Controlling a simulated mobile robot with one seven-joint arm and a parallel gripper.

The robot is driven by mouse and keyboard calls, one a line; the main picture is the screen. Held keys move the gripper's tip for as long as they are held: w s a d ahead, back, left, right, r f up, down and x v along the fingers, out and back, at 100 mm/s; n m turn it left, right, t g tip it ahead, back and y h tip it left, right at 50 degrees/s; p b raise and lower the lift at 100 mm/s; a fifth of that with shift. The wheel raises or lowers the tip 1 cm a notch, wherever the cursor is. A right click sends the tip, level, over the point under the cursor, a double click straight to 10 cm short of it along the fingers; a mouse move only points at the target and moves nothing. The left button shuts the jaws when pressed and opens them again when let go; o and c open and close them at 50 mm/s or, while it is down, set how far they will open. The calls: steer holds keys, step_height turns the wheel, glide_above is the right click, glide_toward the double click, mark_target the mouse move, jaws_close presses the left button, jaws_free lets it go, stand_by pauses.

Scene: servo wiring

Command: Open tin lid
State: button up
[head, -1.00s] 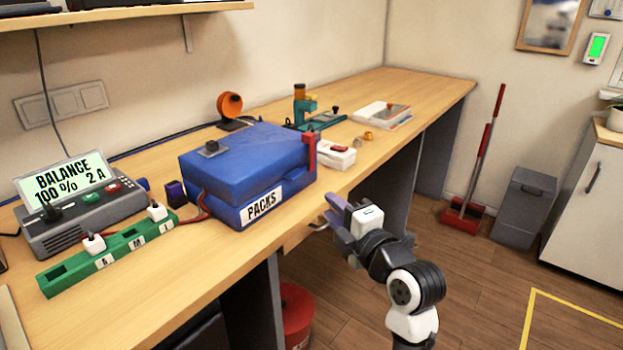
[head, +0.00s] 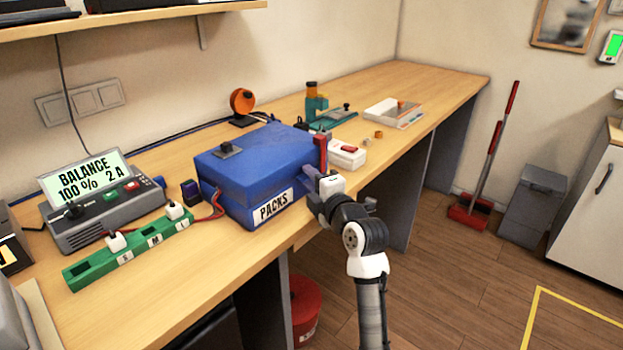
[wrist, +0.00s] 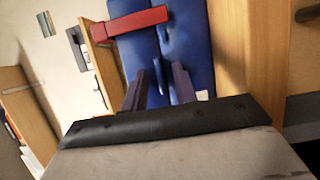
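The blue tin marked PACKS (head: 240,190) stands on the workbench with its lid (head: 255,148) down. A red hasp or strap (head: 321,150) stands at its right end; it shows in the wrist view (wrist: 135,22) lying across the seam between the two blue parts. My gripper (head: 308,181) is at the tin's front right corner, just below the red part. In the wrist view my gripper (wrist: 159,80) has its two fingers apart with a gap between them, pointing at the blue faces.
A green strip (head: 135,255) with white plugs and a grey balance charger (head: 100,210) stand left of the tin. A teal stand (head: 318,110) is behind.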

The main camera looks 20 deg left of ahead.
steer(key=shift+c, duration=0.5)
jaws_close()
steer(key=shift+r, duration=0.1)
